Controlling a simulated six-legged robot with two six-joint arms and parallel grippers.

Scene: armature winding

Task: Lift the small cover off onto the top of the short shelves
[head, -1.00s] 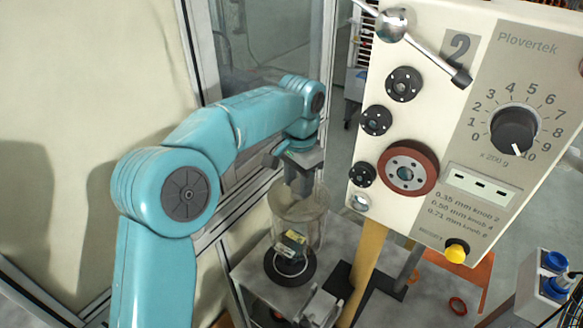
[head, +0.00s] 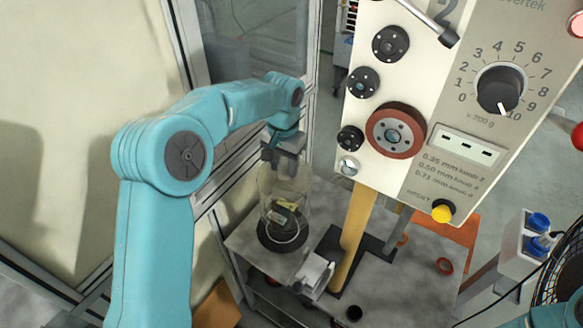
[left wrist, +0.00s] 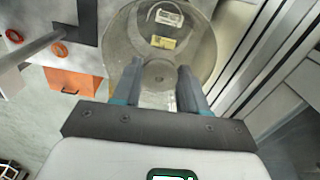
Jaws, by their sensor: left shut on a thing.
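The small cover (head: 298,186) is a clear, upright, open-looking cylinder of glass or plastic around a dark round base (head: 268,240) on a grey bench top. Two small labelled pieces, one yellowish (head: 286,207), and a pale ring show through its wall. I cannot tell whether its lower rim touches the base. My left gripper (head: 287,160) comes down from above and is shut at the cover's top. My right gripper is not in view. I cannot pick out the short shelves for certain.
A winding machine's tall panel (head: 440,130) with a dial and knobs stands close right of the cover. A tan post (head: 357,235) and a grey metal fixture (head: 313,272) stand beside it. A framed glass wall (head: 255,45) is behind. An orange box (left wrist: 75,80) lies lower down.

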